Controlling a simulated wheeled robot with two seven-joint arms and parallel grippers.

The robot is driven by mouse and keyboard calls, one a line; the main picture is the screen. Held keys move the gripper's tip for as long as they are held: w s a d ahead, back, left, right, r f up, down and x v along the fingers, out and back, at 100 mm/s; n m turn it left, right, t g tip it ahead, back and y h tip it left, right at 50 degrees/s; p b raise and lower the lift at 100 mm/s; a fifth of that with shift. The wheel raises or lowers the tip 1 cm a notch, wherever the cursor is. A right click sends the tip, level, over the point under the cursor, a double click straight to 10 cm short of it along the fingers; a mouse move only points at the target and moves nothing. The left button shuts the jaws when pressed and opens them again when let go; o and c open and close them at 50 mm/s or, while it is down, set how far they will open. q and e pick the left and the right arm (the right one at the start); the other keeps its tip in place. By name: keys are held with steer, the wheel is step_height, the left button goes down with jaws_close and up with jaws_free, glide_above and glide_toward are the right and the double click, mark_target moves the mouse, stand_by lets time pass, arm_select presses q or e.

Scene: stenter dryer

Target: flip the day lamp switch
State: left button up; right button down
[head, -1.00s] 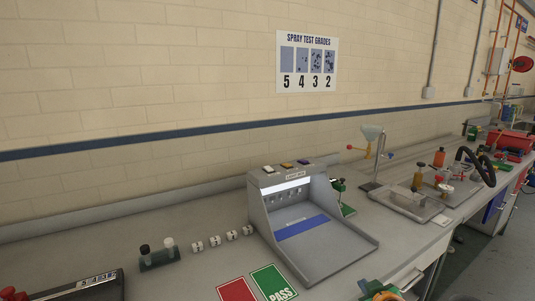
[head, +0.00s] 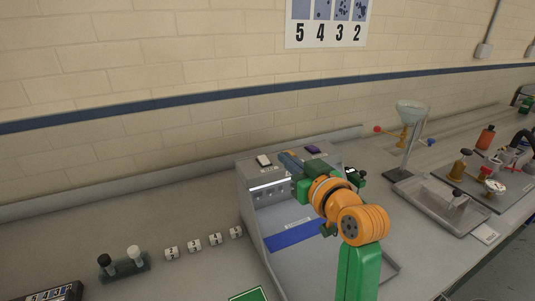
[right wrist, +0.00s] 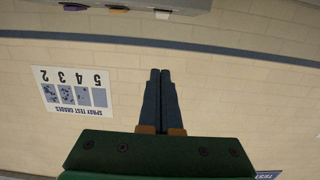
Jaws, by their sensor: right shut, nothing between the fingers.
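The grey light box (head: 255,205) stands on the bench with a lit strip (head: 268,189) under its top. Its top carries a white switch (head: 264,160) and a purple switch (head: 313,149). A yellow switch between them shows in the right wrist view (right wrist: 118,8) and is covered by my gripper in the head view. The switch labels are too small to read. My right gripper (head: 287,158) is shut and empty, its fingertips over the middle of the box top, right of the white switch. I cannot tell whether they touch anything. My left gripper is out of view.
A black and white bottle rack (head: 130,265) and several white numbered cubes (head: 193,245) stand left of the box. A funnel stand (head: 408,145) and a metal tray (head: 425,205) are at right. The brick wall (head: 120,60) rises behind the bench.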

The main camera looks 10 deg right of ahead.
steer(key=p, duration=0.3)
glide_above(268, 163)
steer(key=shift+s+f, duration=0.35)
steer(key=shift+f, duration=0.3)
steer(key=f, duration=0.3)
steer(key=shift+w+a+f, duration=0.15)
steer(key=shift+w+f, duration=0.15)
steer(key=shift+f, duration=0.05)
steer(key=shift+w+f, duration=0.1)
steer(key=shift+f, duration=0.25)
